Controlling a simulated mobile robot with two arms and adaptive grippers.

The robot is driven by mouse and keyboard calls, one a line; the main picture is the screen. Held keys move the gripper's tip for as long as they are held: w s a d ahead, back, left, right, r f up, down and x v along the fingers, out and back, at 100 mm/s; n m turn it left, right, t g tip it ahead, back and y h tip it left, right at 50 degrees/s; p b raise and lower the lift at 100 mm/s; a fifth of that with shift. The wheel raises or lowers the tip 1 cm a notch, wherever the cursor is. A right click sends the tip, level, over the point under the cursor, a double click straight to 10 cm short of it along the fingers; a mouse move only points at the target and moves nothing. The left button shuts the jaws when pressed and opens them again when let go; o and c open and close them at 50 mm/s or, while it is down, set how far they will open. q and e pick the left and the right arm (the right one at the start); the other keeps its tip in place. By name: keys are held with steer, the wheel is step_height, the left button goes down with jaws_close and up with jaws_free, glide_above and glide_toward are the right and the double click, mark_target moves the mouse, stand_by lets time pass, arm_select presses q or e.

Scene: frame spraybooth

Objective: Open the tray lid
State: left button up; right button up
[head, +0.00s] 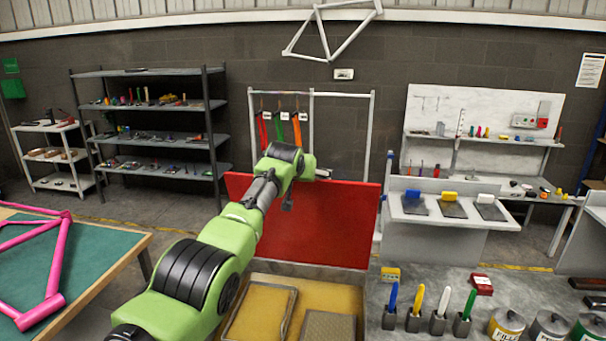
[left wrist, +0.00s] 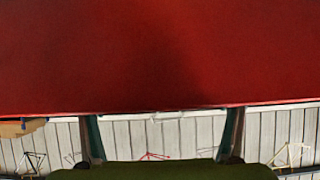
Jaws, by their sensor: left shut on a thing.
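The tray lid (head: 325,232) is a large red panel. In the head view it stands steeply raised behind a yellow-lined tray (head: 340,291). My green left arm reaches across to the lid, and my left gripper (head: 287,202) is at its upper part, mostly hidden by the wrist. In the left wrist view the red lid (left wrist: 160,55) fills the upper half. The two fingers of the left gripper (left wrist: 164,120) reach its lower edge in that picture, shut on the lid; the exact grip is hard to see. My right gripper is in neither view.
Framed pads lie in the tray. To the right, a grey bench (head: 375,325) holds several colored-handled tools and paint cans (head: 507,325). To the left, a green-topped table (head: 95,255) carries a pink frame (head: 55,270). A hanging rack (head: 312,92) stands behind the lid.

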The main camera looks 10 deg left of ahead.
arm_select(q)
steer(key=o, duration=1.6)
steer(key=shift+s+f, duration=0.15)
steer(key=shift+f, duration=0.6)
steer(key=shift+c, duration=0.2)
steer(key=shift+s+r, duration=0.35)
steer(key=shift+r, duration=0.4)
steer(key=v, duration=1)
steer(key=shift+s, duration=0.15)
steer(key=shift+f, duration=0.2)
